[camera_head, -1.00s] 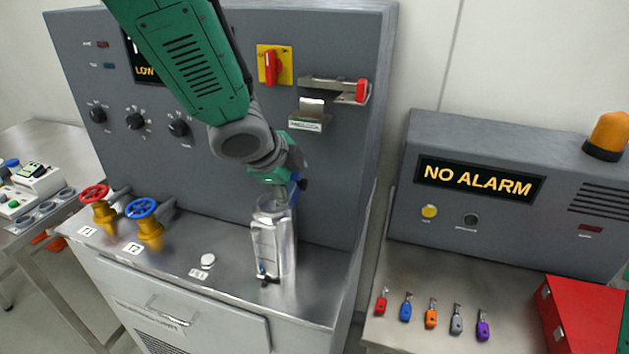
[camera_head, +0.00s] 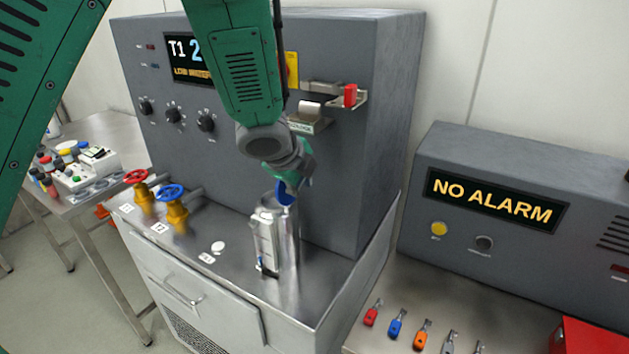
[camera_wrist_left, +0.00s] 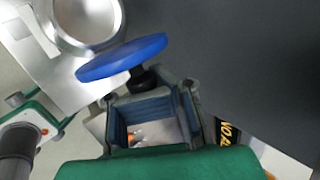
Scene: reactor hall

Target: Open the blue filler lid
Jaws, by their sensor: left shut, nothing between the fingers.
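The blue filler lid (camera_head: 286,194) is at the top of the silver cylinder (camera_head: 288,245) on the steel bench. In the left wrist view the lid (camera_wrist_left: 122,57) is a blue disc seen nearly edge-on, with a black knob below it. It stands tilted up beside the cylinder's round mouth (camera_wrist_left: 90,15), which shows uncovered. My left gripper (camera_head: 291,182) is shut and empty, right beside the lid on the knob side. Whether it touches the lid cannot be told. My right gripper is not in view.
The grey panel (camera_head: 345,190) rises close behind the cylinder. A red-wheel valve (camera_head: 137,178) and a blue-wheel valve (camera_head: 171,194) stand left on the bench. The right bench holds several coloured tags and the alarm box (camera_head: 520,200). The bench front is mostly clear.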

